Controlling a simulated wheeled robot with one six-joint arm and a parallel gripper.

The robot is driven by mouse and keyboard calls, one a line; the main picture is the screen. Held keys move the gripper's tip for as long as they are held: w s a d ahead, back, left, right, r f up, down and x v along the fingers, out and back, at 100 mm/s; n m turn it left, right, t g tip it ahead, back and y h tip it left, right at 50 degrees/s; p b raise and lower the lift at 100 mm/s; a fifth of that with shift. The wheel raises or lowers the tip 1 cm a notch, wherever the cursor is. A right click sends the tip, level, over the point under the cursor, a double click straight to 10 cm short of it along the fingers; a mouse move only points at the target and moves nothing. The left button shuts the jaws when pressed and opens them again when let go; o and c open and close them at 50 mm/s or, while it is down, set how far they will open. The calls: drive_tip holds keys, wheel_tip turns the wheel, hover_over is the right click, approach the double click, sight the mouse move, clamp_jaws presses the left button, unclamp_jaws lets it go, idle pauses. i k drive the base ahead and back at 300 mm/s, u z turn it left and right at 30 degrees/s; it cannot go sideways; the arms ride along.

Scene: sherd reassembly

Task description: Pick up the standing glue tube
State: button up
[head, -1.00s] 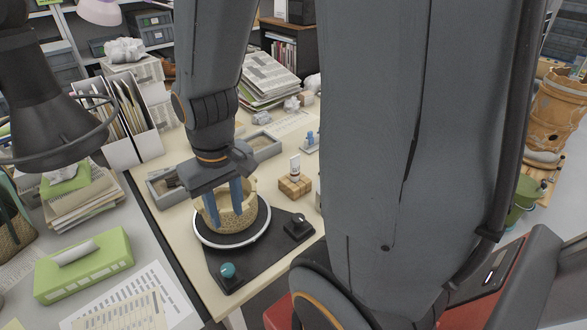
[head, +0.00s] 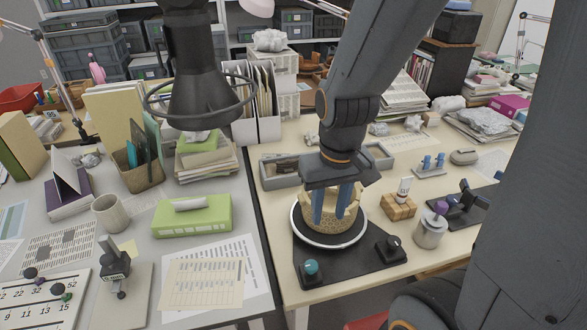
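The glue tube (head: 404,186) is white with a dark marking and stands upright in a small wooden block (head: 396,208) on the cream table. My gripper (head: 330,212) points down at the pale, woven-looking pot (head: 347,221) on the round turntable, to the left of the tube. Its two blue fingers are apart, with a gap between them, and are not on the tube. The fingers overlap the pot in this view; I cannot tell whether they touch it.
The turntable (head: 299,231) sits on a black base with a teal knob (head: 311,267) and a black knob (head: 391,243). Grey trays (head: 280,178) lie behind the pot. A blue-pegged stand (head: 429,168) is behind the tube.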

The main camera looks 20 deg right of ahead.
sight(402, 190)
drive_tip(key=k, duration=1.25)
drive_tip(key=z, duration=0.9)
drive_tip(key=i, duration=1.45)
drive_tip(key=u, duration=0.55)
